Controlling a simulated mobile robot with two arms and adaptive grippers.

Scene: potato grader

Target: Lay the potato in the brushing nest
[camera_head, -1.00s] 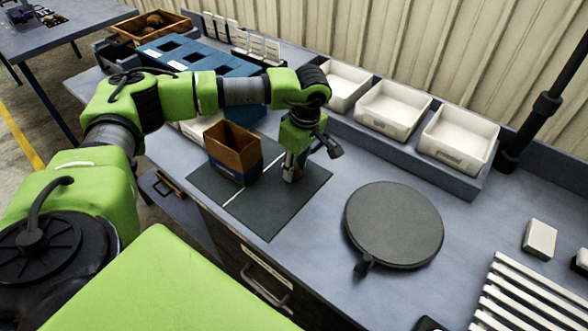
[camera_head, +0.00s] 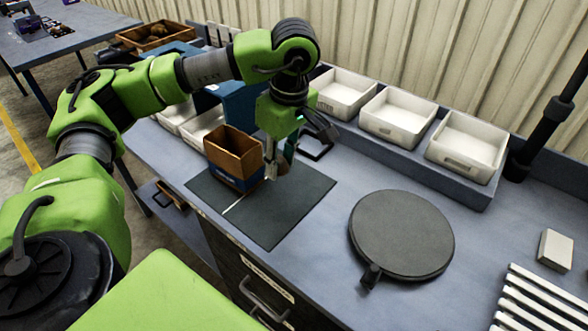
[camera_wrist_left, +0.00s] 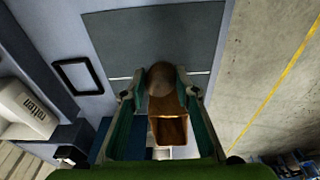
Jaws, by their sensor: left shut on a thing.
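A brown, rounded potato (camera_wrist_left: 161,78) sits between the fingers of my left gripper (camera_wrist_left: 159,92) in the left wrist view. The gripper is shut on it. In the head view the left gripper (camera_head: 277,172) points down over the dark mat, close to the right side of an open brown box with a blue lower part (camera_head: 235,158); I cannot tell whether they touch. The box also shows just below the potato in the wrist view (camera_wrist_left: 168,130). The potato is not clear in the head view. I cannot tell which thing is the brushing nest. My right gripper is out of view.
The dark mat (camera_head: 275,216) lies under the box. A black square frame (camera_wrist_left: 78,75) lies on the bench. A round dark disc (camera_head: 401,235) stands to the right. White bins (camera_head: 397,117) line the back. Bench between mat and disc is clear.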

